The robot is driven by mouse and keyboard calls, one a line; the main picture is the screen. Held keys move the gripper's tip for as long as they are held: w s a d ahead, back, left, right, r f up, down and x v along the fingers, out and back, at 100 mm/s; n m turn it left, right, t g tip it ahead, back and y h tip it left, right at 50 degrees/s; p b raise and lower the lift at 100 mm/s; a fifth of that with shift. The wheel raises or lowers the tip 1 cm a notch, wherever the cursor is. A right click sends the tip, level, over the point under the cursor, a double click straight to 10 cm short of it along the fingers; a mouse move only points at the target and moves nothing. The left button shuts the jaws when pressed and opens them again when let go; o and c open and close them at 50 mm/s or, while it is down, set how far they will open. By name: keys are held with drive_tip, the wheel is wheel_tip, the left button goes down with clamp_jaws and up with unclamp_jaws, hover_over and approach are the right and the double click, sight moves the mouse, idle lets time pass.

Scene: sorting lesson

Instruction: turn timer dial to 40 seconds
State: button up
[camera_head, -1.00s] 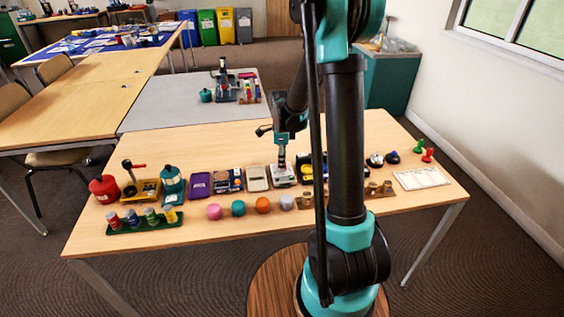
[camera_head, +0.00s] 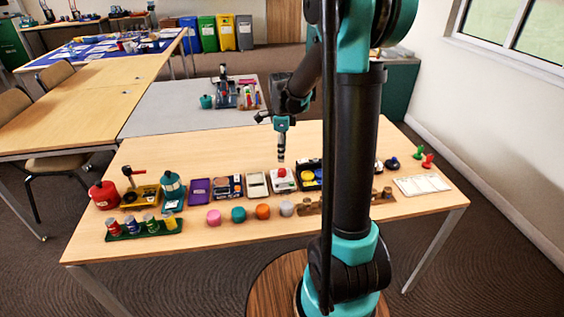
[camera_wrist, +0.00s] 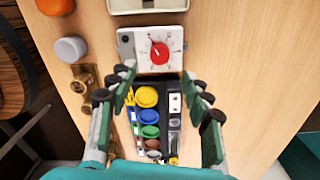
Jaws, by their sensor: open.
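The timer (camera_head: 283,186) is a white box with a red dial on the wooden table. In the wrist view its white face (camera_wrist: 178,38) lies near the top, with marks around the red dial (camera_wrist: 159,53). A pale pointer line shows on the dial, but I cannot read its setting. My gripper (camera_head: 281,160) is above and just behind the timer in the head view, apart from it. In the wrist view my gripper (camera_wrist: 163,85) has its fingers spread wide with nothing between them, and the dial lies beyond the fingertips.
A black tray (camera_wrist: 178,135) of coloured discs sits beside the timer. A beige box (camera_head: 257,186) is on its other side. The table behind the timer is clear.

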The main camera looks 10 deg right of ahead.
drive_tip(key=shift+r, duration=2.1)
drive_tip(key=shift+s, duration=0.1)
drive_tip(key=s+d+f+n+t, duration=0.1)
drive_tip(key=s+f+n, duration=0.1)
drive_tip(key=s+n, duration=0.5)
drive_tip(key=s+d+f+n+t, duration=0.1)
drive_tip(key=s+f+n, duration=0.2)
drive_tip(key=s+n, duration=0.4)
drive_tip(key=s+d+f+n+t, duration=0.2)
drive_tip(key=s+f+n, duration=0.1)
drive_tip(key=s+n, duration=0.4)
drive_tip(key=shift+s+f, duration=0.2)
drive_tip(key=shift+s, duration=0.25)
